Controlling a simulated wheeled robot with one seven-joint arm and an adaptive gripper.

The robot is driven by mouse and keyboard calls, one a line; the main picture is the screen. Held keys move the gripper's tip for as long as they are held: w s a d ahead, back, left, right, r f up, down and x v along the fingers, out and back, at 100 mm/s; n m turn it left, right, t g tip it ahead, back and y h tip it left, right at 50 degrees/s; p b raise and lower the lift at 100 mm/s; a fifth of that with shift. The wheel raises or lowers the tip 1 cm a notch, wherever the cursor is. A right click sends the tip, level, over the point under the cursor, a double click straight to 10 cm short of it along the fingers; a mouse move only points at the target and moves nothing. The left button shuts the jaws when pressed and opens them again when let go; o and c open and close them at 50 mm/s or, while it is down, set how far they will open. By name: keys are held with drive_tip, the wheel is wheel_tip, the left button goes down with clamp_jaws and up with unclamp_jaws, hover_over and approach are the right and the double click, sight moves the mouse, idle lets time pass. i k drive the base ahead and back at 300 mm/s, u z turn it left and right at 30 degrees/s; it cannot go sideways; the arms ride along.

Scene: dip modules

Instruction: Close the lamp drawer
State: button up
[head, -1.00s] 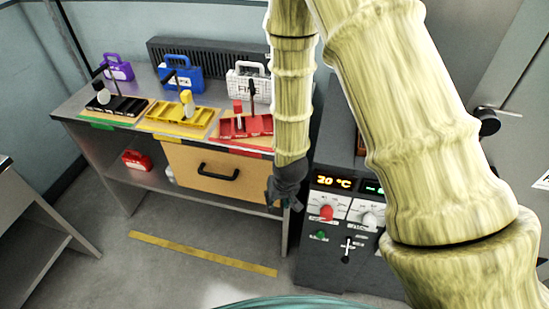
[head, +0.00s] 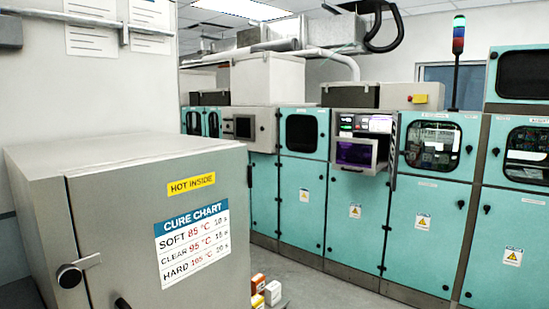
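A grey box-shaped unit with a dark purple face (head: 358,153) sits in the row of teal cabinets, right of the middle in the head view. It appears to jut out of its cabinet like a pulled-out drawer, below a small lit screen panel (head: 366,123). No label on it can be read, so I cannot tell for certain that it is the lamp drawer. My gripper and arm are not in view.
A large grey oven (head: 150,220) with a "HOT INSIDE" label and a cure chart fills the left foreground. Small orange and white boxes (head: 266,290) stand low beside it. Teal cabinets (head: 430,215) line the back and right. Some grey floor (head: 320,290) shows between.

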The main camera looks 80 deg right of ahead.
sight(369, 167)
drive_tip(key=u, duration=0.05)
drive_tip(key=k, duration=0.15)
drive_tip(key=u, duration=1.15)
drive_tip(key=i, duration=1.6)
drive_tip(key=z, duration=4.8)
drive_tip(key=i, duration=1)
